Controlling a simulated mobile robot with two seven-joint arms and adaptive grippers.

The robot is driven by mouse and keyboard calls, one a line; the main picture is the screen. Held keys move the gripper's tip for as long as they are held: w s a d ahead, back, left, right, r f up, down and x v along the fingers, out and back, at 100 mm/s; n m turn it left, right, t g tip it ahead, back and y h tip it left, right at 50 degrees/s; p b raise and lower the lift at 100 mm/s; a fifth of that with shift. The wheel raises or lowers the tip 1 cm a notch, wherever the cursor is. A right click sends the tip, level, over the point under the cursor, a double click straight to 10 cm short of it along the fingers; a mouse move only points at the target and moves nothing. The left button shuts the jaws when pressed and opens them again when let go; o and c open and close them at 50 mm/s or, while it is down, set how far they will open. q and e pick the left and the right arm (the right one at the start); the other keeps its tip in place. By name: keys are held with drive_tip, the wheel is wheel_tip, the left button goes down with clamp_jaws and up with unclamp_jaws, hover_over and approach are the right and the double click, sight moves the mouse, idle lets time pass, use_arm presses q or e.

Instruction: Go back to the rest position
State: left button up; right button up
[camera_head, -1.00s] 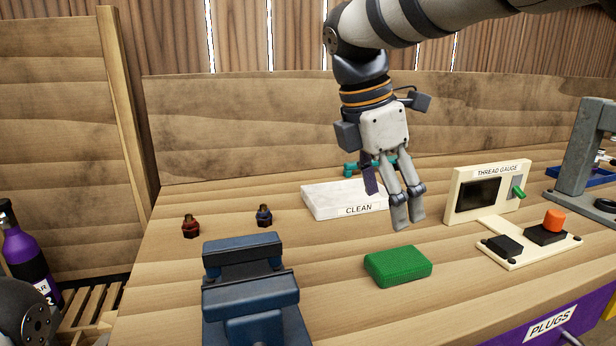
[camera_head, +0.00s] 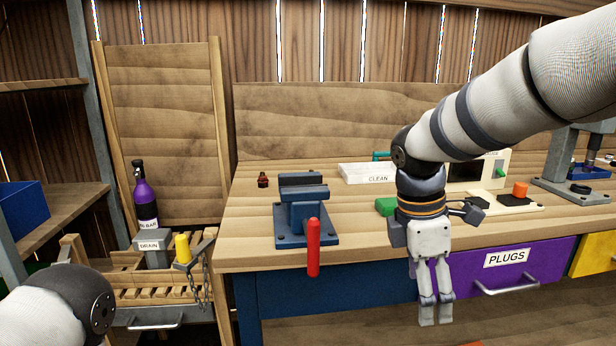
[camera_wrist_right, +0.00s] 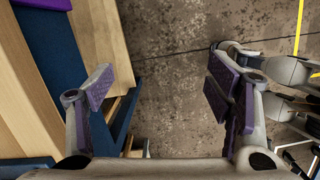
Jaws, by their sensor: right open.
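My right gripper (camera_head: 436,312) hangs pointing down in front of the workbench (camera_head: 240,225), below the level of its top. In the right wrist view the right gripper (camera_wrist_right: 160,88) has its purple-padded fingers wide apart, with nothing between them. Concrete floor shows between the fingers. My left arm shows only as a link at the lower left of the head view; its gripper is out of frame.
A blue vise (camera_head: 303,215) with a red handle (camera_head: 313,250) stands at the bench's front. A green block (camera_head: 385,207) is partly hidden by my right arm. Drawers, one labelled PLUGS (camera_head: 465,268), are below. A wooden rack (camera_head: 160,290) stands left.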

drive_tip(key=s+f+m+g+y, duration=0.1)
drive_tip(key=s+f+m+y, duration=0.2)
drive_tip(key=f, duration=1.2)
drive_tip(key=s+f+m, duration=0.5)
drive_tip(key=s+f, duration=0.6)
drive_tip(key=s, duration=0.2)
drive_tip(key=s+d+f+m, duration=0.2)
drive_tip(key=s+m, duration=0.3)
drive_tip(key=s, duration=0.6)
drive_tip(key=s+d+f+m+g, duration=0.1)
drive_tip(key=s+m, duration=0.4)
drive_tip(key=s, duration=0.6)
drive_tip(key=shift+s+d+f+h, duration=0.3)
drive_tip(key=shift+d+f+h, duration=0.1)
drive_tip(key=shift+d+f, duration=0.3)
